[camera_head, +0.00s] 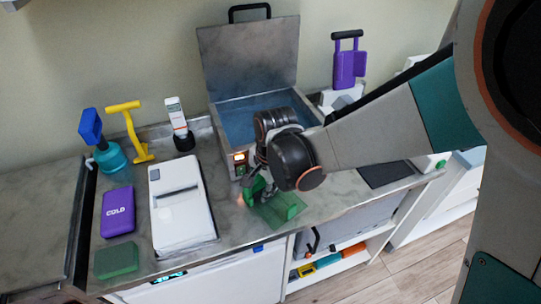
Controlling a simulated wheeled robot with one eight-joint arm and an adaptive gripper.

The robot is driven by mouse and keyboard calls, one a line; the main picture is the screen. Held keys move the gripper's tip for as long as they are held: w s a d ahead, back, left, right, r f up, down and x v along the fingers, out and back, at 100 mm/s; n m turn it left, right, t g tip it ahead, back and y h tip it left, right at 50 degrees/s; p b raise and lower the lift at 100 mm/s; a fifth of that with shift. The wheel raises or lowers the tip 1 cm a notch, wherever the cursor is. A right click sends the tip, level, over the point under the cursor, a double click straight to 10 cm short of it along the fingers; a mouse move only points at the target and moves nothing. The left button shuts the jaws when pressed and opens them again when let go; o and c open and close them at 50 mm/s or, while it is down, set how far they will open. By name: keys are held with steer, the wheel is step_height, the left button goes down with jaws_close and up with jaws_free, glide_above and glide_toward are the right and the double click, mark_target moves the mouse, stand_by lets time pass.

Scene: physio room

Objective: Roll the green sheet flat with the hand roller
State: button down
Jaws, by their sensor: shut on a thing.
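The green sheet (267,216) lies near the front edge of the grey counter, below the steel box, and looks thin and see-through. My gripper (258,188) points down over its left part and is shut on a green piece that looks like the hand roller (291,206). The piece shows on both sides of the fingers, low at the sheet. My wrist hides much of it, so I cannot tell whether it touches the sheet or how flat the sheet is.
An open steel box (247,108) with its lid up stands behind my gripper. A white device (181,205), purple COLD pack (118,211) and green block (116,260) lie to the left. A yellow handled tool (130,125) and blue-topped bottle (108,158) stand behind them.

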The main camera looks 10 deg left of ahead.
steer(key=shift+s+d, duration=0.95)
steer(key=shift+d, duration=0.3)
steer(key=shift+s+d, duration=0.95)
steer(key=shift+d, duration=0.25)
steer(key=shift+a, duration=0.1)
